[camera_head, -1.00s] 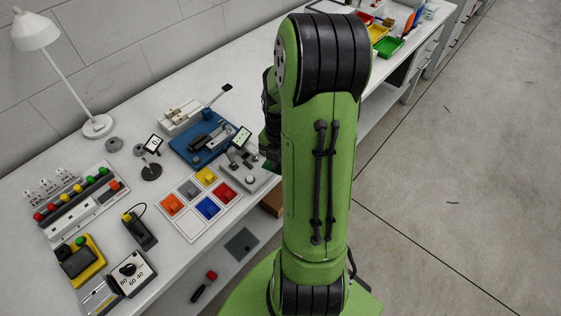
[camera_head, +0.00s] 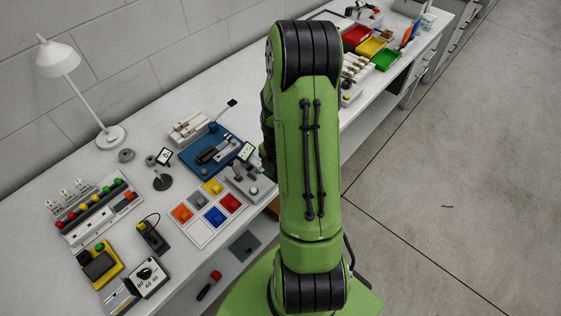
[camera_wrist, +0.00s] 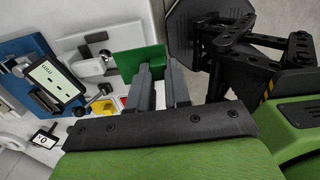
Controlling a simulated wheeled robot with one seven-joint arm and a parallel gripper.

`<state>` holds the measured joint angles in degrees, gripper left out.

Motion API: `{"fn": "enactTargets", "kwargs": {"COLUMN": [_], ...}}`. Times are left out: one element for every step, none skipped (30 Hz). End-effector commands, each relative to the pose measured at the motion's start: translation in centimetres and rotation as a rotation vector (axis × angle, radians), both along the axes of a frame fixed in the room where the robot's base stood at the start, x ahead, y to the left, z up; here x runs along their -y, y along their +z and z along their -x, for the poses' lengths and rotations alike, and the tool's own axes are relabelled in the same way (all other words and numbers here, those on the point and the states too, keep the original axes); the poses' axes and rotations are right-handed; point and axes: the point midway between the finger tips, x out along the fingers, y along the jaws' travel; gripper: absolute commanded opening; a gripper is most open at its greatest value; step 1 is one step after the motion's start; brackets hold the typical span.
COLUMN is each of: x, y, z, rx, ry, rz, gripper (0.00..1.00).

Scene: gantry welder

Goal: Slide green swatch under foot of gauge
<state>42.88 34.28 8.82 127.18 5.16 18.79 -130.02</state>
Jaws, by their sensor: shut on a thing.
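The green swatch (camera_wrist: 138,60) shows in the wrist view, at the tips of my gripper (camera_wrist: 160,80), which is shut on it. The fingers hide part of it. The gauge (camera_wrist: 92,52), with a light grey base and a black-framed display (camera_wrist: 55,80), is just left of the swatch. The swatch's left edge appears close to the base; I cannot tell whether they touch, and the swatch is not clearly under the foot. In the head view the gauge (camera_head: 243,184) stands near the bench's front edge. My arm hides my gripper and the green swatch there.
A white swatch tray (camera_head: 200,232) holds orange, yellow, grey, blue and red swatches, with an empty front-left place. A blue fixture (camera_head: 229,142) lies behind the gauge. The floor right of the bench is clear.

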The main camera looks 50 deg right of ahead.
Motion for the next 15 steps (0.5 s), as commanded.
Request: {"fn": "enactTargets", "kwargs": {"x": [-0.1,-0.1,-0.1,-0.1,-0.1,-0.1,-0.1,-0.1,-0.1,-0.1,-0.1,-0.1,-0.1,-0.1,0.0], "y": [0.2,0.1,-0.2,-0.4,-0.5,-0.8,-1.0,-1.2,-1.5,-1.7,-1.9,-2.3,-2.5,-2.8,-3.1], "z": [0.0,0.0,0.0,0.0,0.0,0.0,0.0,0.0,0.0,0.0,0.0,0.0,0.0,0.0,0.0], "rx": [-0.003,-0.002,-0.001,-0.001,-0.001,-0.001,-0.001,-0.001,-0.001,-0.001,-0.002,-0.002,-0.001,-0.001,-0.001], "ry": [-0.012,-0.017,-0.021,-0.022,-0.022,-0.022,-0.022,-0.022,-0.021,-0.021,-0.021,-0.021,-0.021,-0.021,-0.022], "rz": [-0.001,0.000,0.001,0.001,0.001,0.001,0.001,0.000,0.000,0.000,0.000,0.000,0.000,0.001,0.001], "gripper": [0.00,0.00,0.00,0.00,0.00,0.00,0.00,0.00,0.00,0.00,0.00,0.00,0.00,0.00,0.00]}}
